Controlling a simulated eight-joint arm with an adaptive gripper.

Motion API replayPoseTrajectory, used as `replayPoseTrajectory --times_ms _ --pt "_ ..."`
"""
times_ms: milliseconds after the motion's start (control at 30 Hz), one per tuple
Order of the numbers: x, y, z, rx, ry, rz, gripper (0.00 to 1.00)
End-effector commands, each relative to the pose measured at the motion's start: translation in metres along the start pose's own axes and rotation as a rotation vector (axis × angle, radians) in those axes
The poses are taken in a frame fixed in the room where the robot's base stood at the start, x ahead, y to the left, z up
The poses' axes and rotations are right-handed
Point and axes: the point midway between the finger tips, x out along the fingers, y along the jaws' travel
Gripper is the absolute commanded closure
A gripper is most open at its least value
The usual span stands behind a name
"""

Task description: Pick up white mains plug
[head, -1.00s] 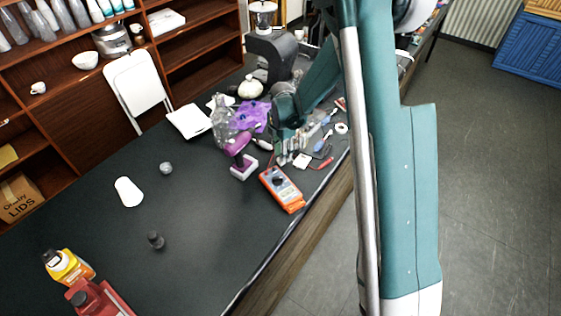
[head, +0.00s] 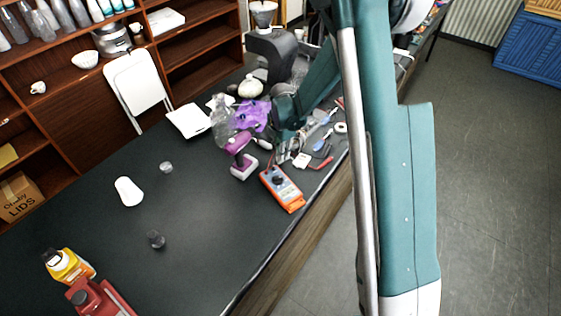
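A small white piece (head: 301,160) lies on the dark bench just right of my gripper in the head view. It may be the white mains plug, but it is too small to tell for sure. My gripper (head: 283,154) points down among the tools, just above the orange multimeter. Its fingers are small and partly lost against the clutter, so their opening and anything between them cannot be made out.
An orange multimeter (head: 282,189) lies just below my gripper. A purple drill (head: 241,158) stands to the left, near a purple cloth (head: 251,115). Red-handled and blue-handled tools and a white ring (head: 341,127) lie to the right.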

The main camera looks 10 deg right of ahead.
Motion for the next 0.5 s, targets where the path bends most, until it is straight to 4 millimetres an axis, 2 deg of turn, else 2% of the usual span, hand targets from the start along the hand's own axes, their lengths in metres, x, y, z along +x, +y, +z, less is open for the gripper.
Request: replayPoseTrajectory --times_ms 300,500 --pt "-0.0010 0.0000 0.0000 0.000 0.000 0.000 1.00" --pt "-0.0085 0.0000 0.0000 0.000 0.000 0.000 1.00"
